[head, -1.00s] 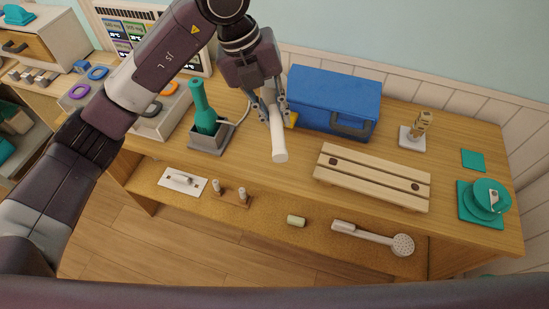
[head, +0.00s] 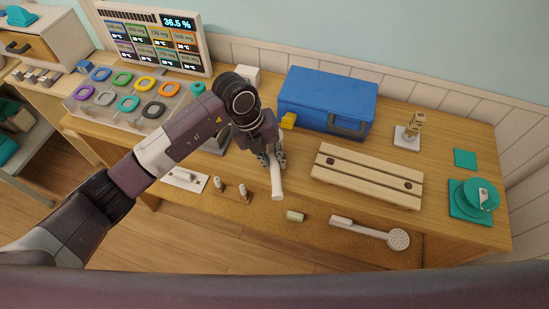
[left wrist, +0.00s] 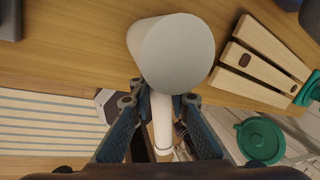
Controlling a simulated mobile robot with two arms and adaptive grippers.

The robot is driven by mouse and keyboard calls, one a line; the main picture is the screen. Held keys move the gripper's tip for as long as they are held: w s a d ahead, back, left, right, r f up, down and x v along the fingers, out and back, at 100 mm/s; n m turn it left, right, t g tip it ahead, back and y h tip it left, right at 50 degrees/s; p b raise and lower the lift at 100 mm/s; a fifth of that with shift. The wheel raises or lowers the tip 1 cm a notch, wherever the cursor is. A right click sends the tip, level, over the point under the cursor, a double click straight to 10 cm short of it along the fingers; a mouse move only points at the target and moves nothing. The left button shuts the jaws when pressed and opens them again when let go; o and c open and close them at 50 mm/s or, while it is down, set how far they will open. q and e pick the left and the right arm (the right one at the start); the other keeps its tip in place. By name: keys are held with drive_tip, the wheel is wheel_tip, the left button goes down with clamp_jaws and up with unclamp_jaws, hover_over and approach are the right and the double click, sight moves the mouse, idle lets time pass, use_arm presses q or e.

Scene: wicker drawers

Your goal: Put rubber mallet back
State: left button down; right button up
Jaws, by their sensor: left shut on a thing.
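My left gripper (head: 272,160) is shut on a pale, whitish tool that I take to be the rubber mallet (head: 277,184). In the head view it sticks out below the fingers, towards the table's front edge. In the left wrist view the mallet's broad round end (left wrist: 178,52) is large near the camera, and a thin white shaft (left wrist: 162,125) runs between the fingers (left wrist: 160,125). The mallet appears held above the front part of the table; its exact height is unclear. A small wooden stand with two pegs (head: 232,190) is to its left on the lower ledge. My right gripper is not in view.
A blue toolbox (head: 327,100) stands behind, with a slatted wooden rack (head: 367,175) at right. A green cylinder (head: 295,216) and a shower-head-like tool (head: 370,231) lie on the lower ledge. A tray of coloured rings (head: 135,95) is at left.

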use_arm(q)
drive_tip(key=shift+f, duration=0.15)
drive_tip(key=c, duration=1.8)
unclamp_jaws()
drive_tip(key=shift+c, duration=0.2)
drive_tip(key=b+v, duration=0.3)
drive_tip(key=v, duration=0.9)
drive_tip(key=shift+b, duration=0.3)
